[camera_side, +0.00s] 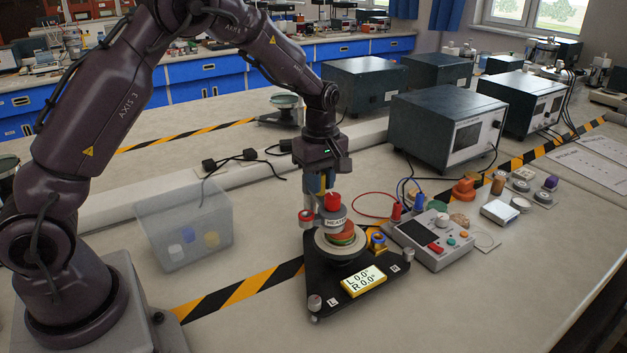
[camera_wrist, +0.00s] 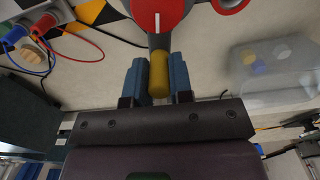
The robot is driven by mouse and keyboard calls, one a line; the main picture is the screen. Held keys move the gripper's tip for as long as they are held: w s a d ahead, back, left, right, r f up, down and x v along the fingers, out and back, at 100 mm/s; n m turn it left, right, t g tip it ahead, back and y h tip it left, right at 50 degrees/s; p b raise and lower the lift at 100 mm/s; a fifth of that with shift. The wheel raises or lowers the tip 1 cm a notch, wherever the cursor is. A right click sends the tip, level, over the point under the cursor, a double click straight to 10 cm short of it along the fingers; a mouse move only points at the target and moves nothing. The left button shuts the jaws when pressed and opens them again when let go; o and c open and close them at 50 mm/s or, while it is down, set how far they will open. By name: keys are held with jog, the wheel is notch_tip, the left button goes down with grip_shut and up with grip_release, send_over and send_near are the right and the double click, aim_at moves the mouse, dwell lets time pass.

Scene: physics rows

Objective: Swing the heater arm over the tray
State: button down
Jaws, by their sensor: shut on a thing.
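The heater (camera_side: 331,217), a grey cylinder with a red top and a "HEATER" label, shows in the side view. It appears above the round tray (camera_side: 323,249), which bears a red and green stack (camera_side: 343,234). The tray stands on a black triangular base (camera_side: 325,283). My gripper (camera_side: 320,189) reaches down behind the heater. In the wrist view my gripper's blue fingers (camera_wrist: 158,82) are shut on the yellow handle (camera_wrist: 158,72) of the heater arm. The red top (camera_wrist: 160,12) shows beyond it. The tray is hidden there.
A yellow display (camera_side: 363,281) reads L 0.0, R 0.0. A control box (camera_side: 430,240) with red and blue leads stands right of the base. A clear bin (camera_side: 185,230) with several pieces stands left. Dark instruments (camera_side: 448,125) stand behind.

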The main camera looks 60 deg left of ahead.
jog(key=shift+w+n, duration=0.5)
jog(key=shift+n, duration=0.5)
jog(key=shift+w+r, duration=0.1)
jog(key=c, duration=1)
grip_release()
notch_tip(320, 180, up, 13)
